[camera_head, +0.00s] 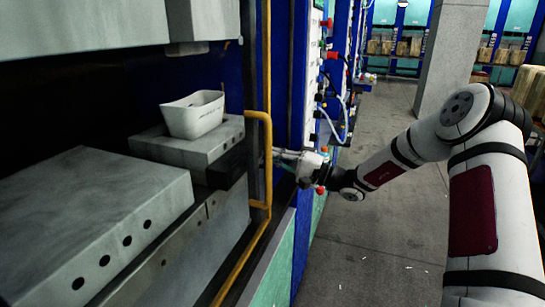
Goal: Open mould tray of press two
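My gripper (282,155) is at the end of my white arm, at the right side of the press opening. Its fingers point left toward a yellow handle (267,160) on the press's guard edge. I cannot tell whether they touch the handle, or whether they are open or shut. Inside the press, a large grey mould block (100,215) with several dark holes lies at the lower left. A smaller grey block (185,150) sits behind it. A white open container (193,115) stands on the smaller block. I cannot tell which part is the mould tray.
A grey upper block (80,22) hangs above the opening. Blue press panels with hoses and red knobs (330,55) stand beyond the gripper. A grey pillar (450,55) and shelves with boxes (400,45) are at the back. The floor (365,245) is mostly clear.

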